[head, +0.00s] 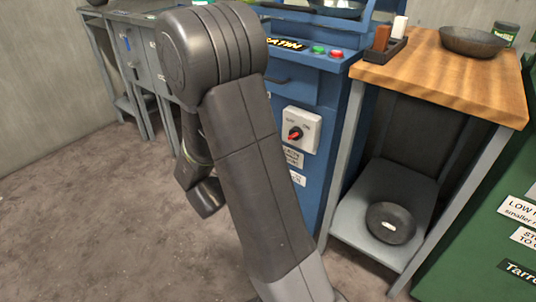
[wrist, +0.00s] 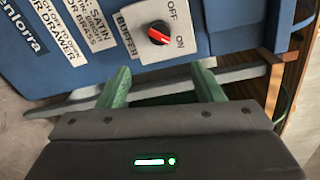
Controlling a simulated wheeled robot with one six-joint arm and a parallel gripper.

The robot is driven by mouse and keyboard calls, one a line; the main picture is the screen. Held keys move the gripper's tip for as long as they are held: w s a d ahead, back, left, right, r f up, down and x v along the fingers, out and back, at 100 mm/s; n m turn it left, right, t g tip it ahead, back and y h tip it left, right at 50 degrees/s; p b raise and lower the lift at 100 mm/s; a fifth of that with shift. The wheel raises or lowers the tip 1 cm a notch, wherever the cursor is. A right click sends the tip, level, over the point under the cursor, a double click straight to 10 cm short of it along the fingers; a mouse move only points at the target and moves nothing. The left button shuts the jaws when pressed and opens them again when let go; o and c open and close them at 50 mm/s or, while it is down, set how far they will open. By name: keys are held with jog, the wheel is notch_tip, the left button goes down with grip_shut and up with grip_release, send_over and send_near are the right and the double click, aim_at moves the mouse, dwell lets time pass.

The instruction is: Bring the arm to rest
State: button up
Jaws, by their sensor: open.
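My arm (head: 245,150) stands large in the middle of the head view, bent at the top, with its far part hanging down behind the front link. My gripper's two green fingers (wrist: 162,85) show in the wrist view, spread apart with nothing between them. They point towards the front of the blue machine (wrist: 90,45), just below its switch plate. In the head view the fingers are hidden behind my arm. The red rotary switch (head: 295,133), marked OFF and ON, also shows in the wrist view (wrist: 159,33). The fingers appear apart from it.
A wooden-topped table (head: 450,75) at right holds a dark bowl (head: 473,41) and a small tray with bottles (head: 385,48). Another dark bowl (head: 390,223) rests on its lower shelf. A green cabinet (head: 480,240) stands at far right. The floor (head: 90,220) at left is clear.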

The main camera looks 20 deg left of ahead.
aim_at(293, 137)
jog(key=shift+w, duration=0.1)
jog(key=b+x, duration=0.3)
jog(key=x, duration=0.9)
jog(key=shift+w+d+f, duration=0.1)
jog(key=shift+w+d, duration=0.1)
jog(key=shift+w, duration=0.1)
jog(key=shift+w+d, duration=0.15)
jog(key=shift+w, duration=0.35)
jog(key=shift+s, duration=0.15)
